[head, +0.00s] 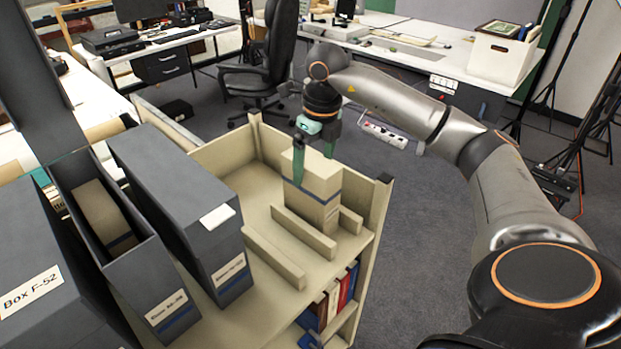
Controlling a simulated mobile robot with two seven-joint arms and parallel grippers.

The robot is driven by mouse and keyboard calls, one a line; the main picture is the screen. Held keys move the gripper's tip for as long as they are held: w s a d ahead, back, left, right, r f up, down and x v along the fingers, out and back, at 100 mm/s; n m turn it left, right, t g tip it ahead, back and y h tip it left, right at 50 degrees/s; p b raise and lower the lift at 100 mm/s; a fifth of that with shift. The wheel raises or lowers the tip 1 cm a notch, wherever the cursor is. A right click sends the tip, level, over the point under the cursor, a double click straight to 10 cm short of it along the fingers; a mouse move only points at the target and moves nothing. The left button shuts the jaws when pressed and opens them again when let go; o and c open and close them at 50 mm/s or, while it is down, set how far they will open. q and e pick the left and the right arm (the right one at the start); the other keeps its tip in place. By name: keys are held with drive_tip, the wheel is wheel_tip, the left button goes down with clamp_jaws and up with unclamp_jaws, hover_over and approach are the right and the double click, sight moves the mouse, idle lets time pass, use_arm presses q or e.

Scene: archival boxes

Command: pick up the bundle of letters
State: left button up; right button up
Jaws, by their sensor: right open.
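A cream bundle of letters (322,205) with a blue band stands upright on the cart's top shelf, between low wooden dividers. My right gripper (313,168) points down at the top of this bundle. Its green fingers are apart, one in front of the bundle's near left face and the other at its far side; whether they touch it I cannot tell. A similar tan block with a blue band (103,212) stands inside an open grey box on the left. My left gripper is out of view.
Grey archival boxes (176,195) with labels crowd the shelf's left side. The wooden cart (228,158) has raised edges and corner posts; books (340,290) fill its lower shelf. An office chair (262,72) and desks stand behind. Tripod legs stand at the right.

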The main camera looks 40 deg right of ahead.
sight(311, 194)
drive_tip(key=f, duration=0.2)
drive_tip(key=w+f, duration=0.1)
drive_tip(key=f, duration=0.2)
drive_tip(key=shift+p, duration=0.4)
drive_tip(key=shift+c, duration=0.2)
clamp_jaws()
drive_tip(key=shift+w, duration=0.1)
